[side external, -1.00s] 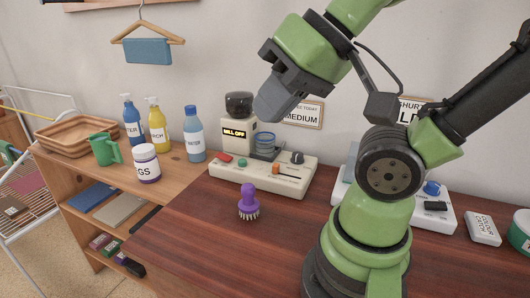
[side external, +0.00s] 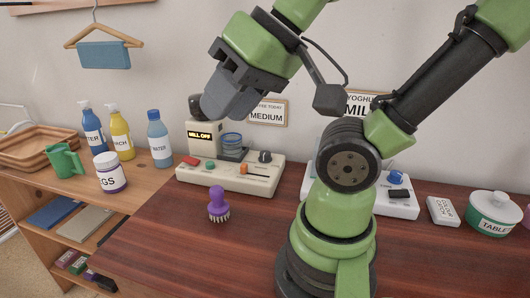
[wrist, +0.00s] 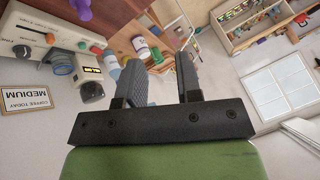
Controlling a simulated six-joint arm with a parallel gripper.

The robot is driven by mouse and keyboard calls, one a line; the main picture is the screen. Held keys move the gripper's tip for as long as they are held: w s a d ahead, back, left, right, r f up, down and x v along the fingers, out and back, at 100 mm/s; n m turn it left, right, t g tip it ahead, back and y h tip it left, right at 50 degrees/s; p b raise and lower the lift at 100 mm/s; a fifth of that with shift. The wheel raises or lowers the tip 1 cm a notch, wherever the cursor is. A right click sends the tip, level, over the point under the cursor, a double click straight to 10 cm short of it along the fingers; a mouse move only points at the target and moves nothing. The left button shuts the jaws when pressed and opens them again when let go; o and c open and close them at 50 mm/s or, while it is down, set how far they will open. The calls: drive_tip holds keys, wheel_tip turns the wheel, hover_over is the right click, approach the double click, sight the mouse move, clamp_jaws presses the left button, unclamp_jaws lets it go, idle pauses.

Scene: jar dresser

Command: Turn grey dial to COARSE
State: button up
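The coffee mill (side external: 203,138) stands on a cream control base (side external: 225,176) at the back of the dark wooden top, its display reading MILL OFF. A dark grey dial (side external: 265,156) sits on the right part of that base, near an orange slider. The dial also shows in the wrist view (wrist: 20,51), at the far left, with the base turned over. Its pointer and markings are too small to read. My gripper (side external: 215,108) is in the air in front of the mill's top, partly hiding it. In the wrist view its fingers (wrist: 160,62) are apart with nothing between them.
A purple brush (side external: 218,205) stands in front of the base. Bottles and a labelled jar (side external: 110,173) are on the left shelf. Another device with a blue knob (side external: 396,177) is behind my arm, with a green pot (side external: 494,215) farther right. The front of the top is clear.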

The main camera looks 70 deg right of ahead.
drive_tip(key=o, duration=0.4)
drive_tip(key=w+d+h, duration=0.1)
drive_tip(key=w+d, duration=0.1)
drive_tip(key=w, duration=0.1)
drive_tip(key=w+d+m+g+h, duration=0.1)
drive_tip(key=w+d, duration=0.2)
drive_tip(key=shift+d+r+g, duration=0.2)
drive_tip(key=shift+d+g, duration=0.1)
drive_tip(key=shift+d, duration=0.05)
drive_tip(key=shift+o, duration=0.2)
drive_tip(key=m+g, duration=0.2)
drive_tip(key=g, duration=0.4)
hover_over(265, 153)
wheel_tip(265, 153, down, 17)
drive_tip(key=shift+s+d+f, duration=0.1)
drive_tip(key=shift+d+f, duration=0.05)
drive_tip(key=shift+f, duration=0.1)
wheel_tip(265, 153, down, 9)
drive_tip(key=shift+f, duration=0.15)
drive_tip(key=c, duration=0.9)
